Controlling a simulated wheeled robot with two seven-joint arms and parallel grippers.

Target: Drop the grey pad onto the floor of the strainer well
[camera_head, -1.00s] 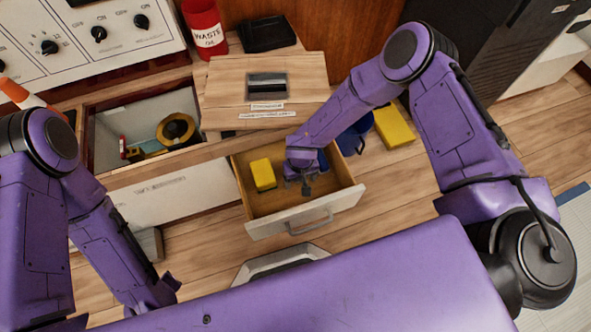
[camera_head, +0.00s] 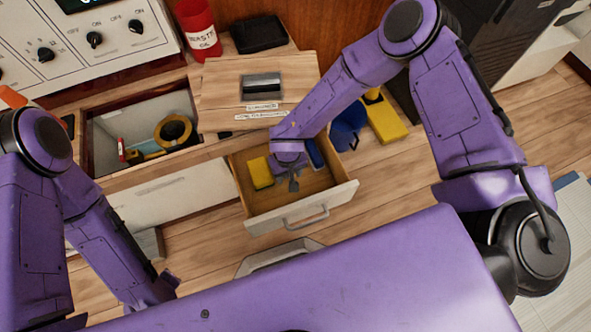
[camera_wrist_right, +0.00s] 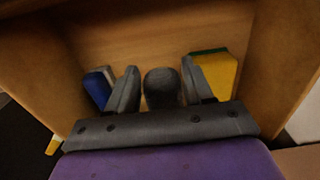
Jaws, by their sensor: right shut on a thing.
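My right gripper (camera_head: 293,183) is inside the open drawer, and its wrist hides part of the drawer's inside. In the right wrist view the gripper (camera_wrist_right: 160,88) is shut on a dark grey, rounded thing, which looks like the grey pad (camera_wrist_right: 162,88), over the wooden drawer floor. A rectangular opening in the counter at the left, which looks like the strainer well (camera_head: 104,125), holds a yellow-and-black ring (camera_head: 173,131) and a small red item. My left gripper (camera_head: 168,284) is low at the left, and its jaws cannot be made out.
The open drawer (camera_head: 333,196) holds a yellow sponge (camera_head: 260,172) and a blue item (camera_head: 315,153). A wooden board (camera_head: 215,95) bears a dark grey block (camera_head: 262,86) beside the opening. A blue mug (camera_head: 346,128), yellow box (camera_head: 387,121) and red waste can (camera_head: 200,28) stand around.

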